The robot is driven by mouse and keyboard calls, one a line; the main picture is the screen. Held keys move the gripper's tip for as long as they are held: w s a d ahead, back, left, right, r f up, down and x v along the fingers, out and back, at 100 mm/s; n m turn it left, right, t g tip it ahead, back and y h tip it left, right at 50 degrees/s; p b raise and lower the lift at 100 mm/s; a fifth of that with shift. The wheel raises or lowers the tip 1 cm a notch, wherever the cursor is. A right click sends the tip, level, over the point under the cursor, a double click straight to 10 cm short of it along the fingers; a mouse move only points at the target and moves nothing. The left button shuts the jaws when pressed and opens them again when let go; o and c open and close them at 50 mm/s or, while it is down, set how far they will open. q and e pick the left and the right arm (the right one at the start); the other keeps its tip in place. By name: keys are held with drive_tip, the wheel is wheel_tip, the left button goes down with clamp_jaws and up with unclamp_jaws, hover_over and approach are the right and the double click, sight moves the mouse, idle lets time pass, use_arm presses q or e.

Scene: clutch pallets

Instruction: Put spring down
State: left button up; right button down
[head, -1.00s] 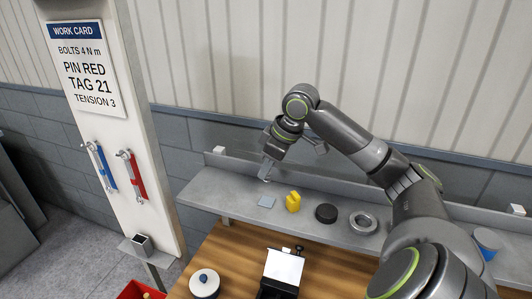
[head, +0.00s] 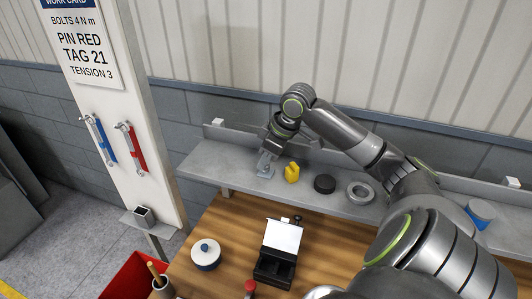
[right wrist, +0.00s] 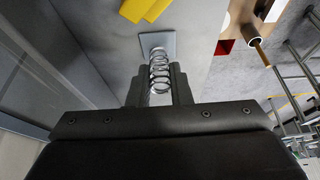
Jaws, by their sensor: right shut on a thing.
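A coiled metal spring (right wrist: 159,68) is between the fingers of my right gripper (right wrist: 160,88) in the right wrist view. The gripper is shut on it. The spring's far end is over a small blue-grey square pad (right wrist: 158,42) on the grey shelf; I cannot tell whether it touches. In the head view my right gripper (head: 265,163) is low over the shelf (head: 205,178), right at the pad (head: 265,171), and the spring is too small to make out. My left gripper is not in view.
A yellow piece (head: 292,172), a black disc (head: 325,184) and a metal ring (head: 360,193) stand in a row right of the pad. A blue cup (head: 480,212) is farther right. Below is a wooden bench with a white-lidded round tin (head: 206,255) and black box (head: 275,268).

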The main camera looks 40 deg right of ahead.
drive_tip(key=shift+f, duration=0.1)
idle(0.3)
drive_tip(key=shift+f, duration=0.3)
drive_tip(key=c, duration=1.3)
unclamp_jaws()
drive_tip(key=shift+o, duration=0.2)
drive_tip(key=shift+r, duration=0.1)
drive_tip(key=b+v, duration=0.5)
drive_tip(key=v, duration=1.2)
drive_tip(key=shift+s, duration=0.1)
